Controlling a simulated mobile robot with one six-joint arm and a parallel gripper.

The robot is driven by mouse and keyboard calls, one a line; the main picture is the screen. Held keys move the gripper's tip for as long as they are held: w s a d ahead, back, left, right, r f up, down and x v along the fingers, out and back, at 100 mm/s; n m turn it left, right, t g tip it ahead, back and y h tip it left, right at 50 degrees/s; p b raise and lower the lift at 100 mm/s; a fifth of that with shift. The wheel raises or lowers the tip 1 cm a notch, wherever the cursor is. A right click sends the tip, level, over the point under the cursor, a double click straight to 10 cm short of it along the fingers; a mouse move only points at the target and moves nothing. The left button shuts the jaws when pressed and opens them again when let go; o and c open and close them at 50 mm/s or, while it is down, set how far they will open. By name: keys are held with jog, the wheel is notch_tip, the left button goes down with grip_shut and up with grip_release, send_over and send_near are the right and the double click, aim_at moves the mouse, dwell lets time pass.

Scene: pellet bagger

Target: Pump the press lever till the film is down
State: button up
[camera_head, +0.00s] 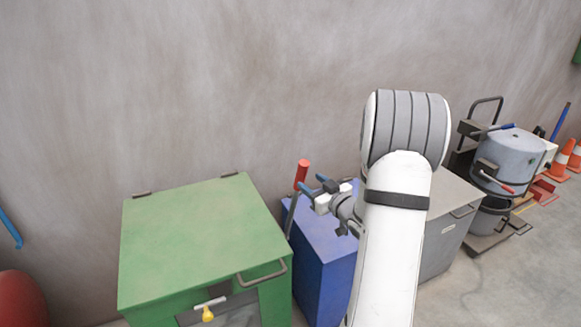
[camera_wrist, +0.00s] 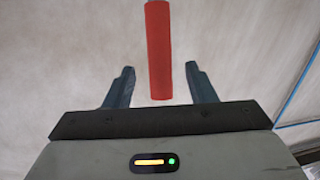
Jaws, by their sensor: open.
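The press lever has a red grip (camera_head: 301,175) on a dark rod (camera_head: 292,214), rising steeply beside the right side of a green cabinet (camera_head: 200,240). In the wrist view the red grip (camera_wrist: 158,48) stands between the two dark fingers, with a gap on each side. My gripper (camera_head: 312,183) is open beside the grip, just to its right in the head view; the wrist view also shows my gripper (camera_wrist: 160,70). Whether the grip is fully within the finger depth is unclear. No film is clearly visible.
The green cabinet has a grey bar handle (camera_head: 263,272) and a yellow knob (camera_head: 207,314) at its front. A blue box (camera_head: 323,262) stands under my gripper. A grey bin (camera_head: 441,242), a drum machine (camera_head: 512,160) and orange cones (camera_head: 556,170) are at right. The wall is behind.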

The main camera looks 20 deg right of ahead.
aim_at(298, 171)
jog(key=shift+w+d+f+y, duration=0.1)
jog(key=shift+w+f+y, duration=0.05)
jog(key=shift+w+y, duration=0.25)
jog(key=p+x, duration=0.1)
jog(key=x, duration=0.6)
jog(key=shift+w+p, duration=0.1)
jog(key=shift+p, duration=0.3)
grip_shut()
